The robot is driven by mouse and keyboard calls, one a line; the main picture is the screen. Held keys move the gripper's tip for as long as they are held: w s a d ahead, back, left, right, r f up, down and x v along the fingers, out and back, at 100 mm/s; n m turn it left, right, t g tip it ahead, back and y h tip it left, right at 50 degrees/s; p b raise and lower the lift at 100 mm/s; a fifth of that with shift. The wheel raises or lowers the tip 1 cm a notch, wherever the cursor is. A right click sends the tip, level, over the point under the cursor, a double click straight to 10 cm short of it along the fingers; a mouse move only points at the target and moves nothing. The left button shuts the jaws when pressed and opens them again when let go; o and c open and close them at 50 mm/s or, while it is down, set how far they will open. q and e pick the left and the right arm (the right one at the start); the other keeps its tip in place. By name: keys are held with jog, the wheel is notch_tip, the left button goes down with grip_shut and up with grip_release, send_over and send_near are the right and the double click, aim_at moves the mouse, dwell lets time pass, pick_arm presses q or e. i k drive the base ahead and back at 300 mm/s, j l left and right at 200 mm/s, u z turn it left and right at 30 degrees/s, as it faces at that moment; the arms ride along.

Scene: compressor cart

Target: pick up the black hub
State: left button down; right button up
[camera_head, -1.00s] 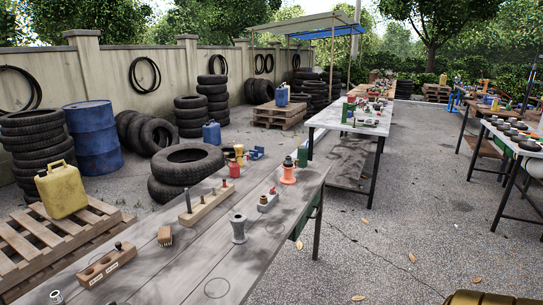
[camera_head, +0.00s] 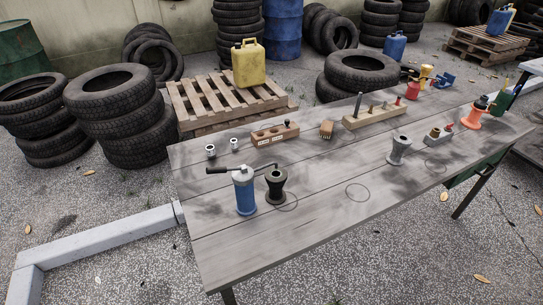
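The black hub (camera_head: 276,187) stands upright on the grey wooden table (camera_head: 330,235), near its left end. It is a dark spool shape with a wide top and a flared base. A blue cylinder with a black crank handle (camera_head: 245,192) stands close on its left, and the crank reaches over toward the hub. Neither of my grippers shows in the view.
A grey beam (camera_head: 100,238) lies left of the table. The table's front middle is clear.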

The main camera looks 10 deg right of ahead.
aim_at(276, 179)
jog(key=k+l+z, duration=0.2)
jog(key=l, duration=0.5)
jog(key=l+z, duration=0.25)
jog(key=l, duration=0.5)
